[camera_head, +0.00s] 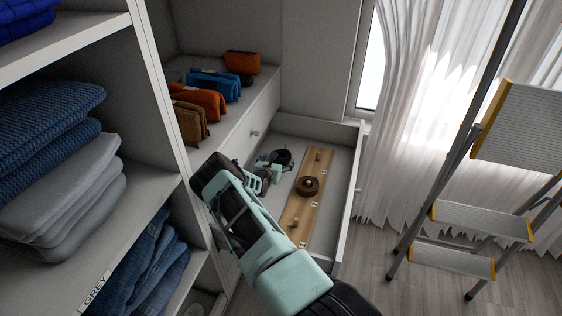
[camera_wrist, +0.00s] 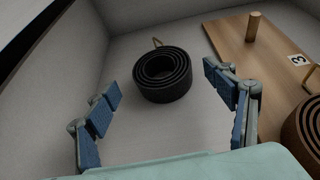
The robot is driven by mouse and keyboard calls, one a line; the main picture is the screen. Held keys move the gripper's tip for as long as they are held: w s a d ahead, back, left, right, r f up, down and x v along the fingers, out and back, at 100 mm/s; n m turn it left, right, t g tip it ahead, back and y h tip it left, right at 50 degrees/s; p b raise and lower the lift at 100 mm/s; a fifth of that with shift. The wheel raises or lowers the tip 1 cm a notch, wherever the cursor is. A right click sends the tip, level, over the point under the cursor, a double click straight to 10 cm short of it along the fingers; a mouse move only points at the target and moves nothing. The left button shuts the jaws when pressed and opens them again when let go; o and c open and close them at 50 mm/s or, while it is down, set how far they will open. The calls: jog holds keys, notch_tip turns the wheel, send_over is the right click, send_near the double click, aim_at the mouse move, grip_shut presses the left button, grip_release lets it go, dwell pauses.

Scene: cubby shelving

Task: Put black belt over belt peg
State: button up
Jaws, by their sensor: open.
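The black belt (camera_wrist: 163,75) is a rolled coil lying on the drawer floor in the wrist view. It also shows in the head view (camera_head: 281,157), partly hidden by my gripper. My gripper (camera_wrist: 162,85) is open, its blue-padded fingers on either side of the belt's place in the picture and apart from it. The wooden peg board (camera_wrist: 228,46) lies to the right, with a bare upright peg (camera_wrist: 253,27) near its far end. A brown coiled belt (camera_head: 307,187) sits around the board's middle in the head view. Another bare peg (camera_head: 293,224) stands at the near end.
The open drawer's wall (camera_head: 349,200) bounds the space on the right. Cubby shelves with folded clothes (camera_head: 60,180) stand at left. Several pouches (camera_head: 213,86) lie on the ledge behind. A stepladder (camera_head: 470,210) stands at right.

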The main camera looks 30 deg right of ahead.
aim_at(282, 154)
jog(key=b+x, duration=0.3)
jog(key=x, duration=0.2)
jog(key=shift+s+f, duration=0.1)
jog(key=shift+w+d+b, duration=0.4)
jog(key=shift+b, duration=0.15)
jog(key=c, duration=1.4)
